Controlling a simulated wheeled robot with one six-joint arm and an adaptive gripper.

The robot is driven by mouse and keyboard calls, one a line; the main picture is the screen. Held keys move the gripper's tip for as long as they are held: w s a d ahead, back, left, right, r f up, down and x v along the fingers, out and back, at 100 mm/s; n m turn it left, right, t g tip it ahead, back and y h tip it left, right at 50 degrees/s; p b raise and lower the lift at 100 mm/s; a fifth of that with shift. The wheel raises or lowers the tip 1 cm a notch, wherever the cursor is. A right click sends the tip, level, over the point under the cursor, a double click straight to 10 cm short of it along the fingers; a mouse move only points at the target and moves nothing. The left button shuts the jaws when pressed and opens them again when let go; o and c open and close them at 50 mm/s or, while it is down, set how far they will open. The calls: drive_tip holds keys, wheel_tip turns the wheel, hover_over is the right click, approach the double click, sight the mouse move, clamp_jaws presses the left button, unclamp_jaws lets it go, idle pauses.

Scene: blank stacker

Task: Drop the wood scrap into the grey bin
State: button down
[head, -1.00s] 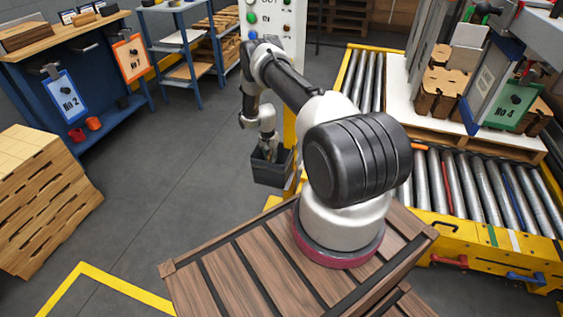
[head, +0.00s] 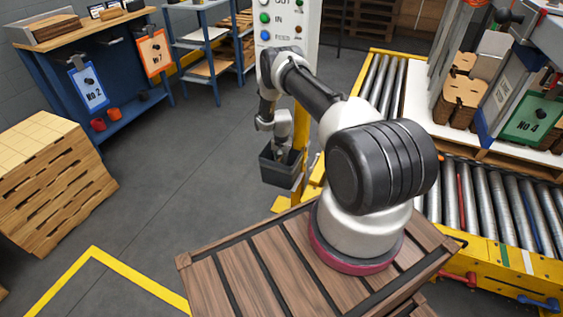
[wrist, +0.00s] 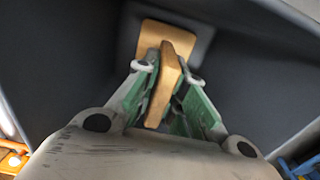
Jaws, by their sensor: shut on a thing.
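The grey bin (head: 276,174) is a dark open box beside the yellow post, in the middle of the head view. My gripper (head: 284,153) reaches down into its mouth. In the wrist view my gripper (wrist: 170,82) has green-padded fingers shut on the wood scrap (wrist: 163,88), a narrow tan piece. The dark walls of the bin (wrist: 70,65) surround it there. Another tan patch (wrist: 180,34) shows beyond the scrap, lower in the bin; I cannot tell whether it is a separate piece. In the head view the scrap is not clearly visible.
A control panel (head: 284,28) with coloured buttons stands behind the bin on a yellow post (head: 300,125). A roller conveyor (head: 490,195) is at right. A wooden stack (head: 50,175) and a blue workbench (head: 130,110) are at left. Grey floor between is clear.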

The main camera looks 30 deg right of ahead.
drive_tip(key=shift+f, duration=0.45)
drive_tip(key=c, duration=1.5)
unclamp_jaws()
wheel_tip(320, 180, up, 9)
drive_tip(key=shift+f, duration=0.15)
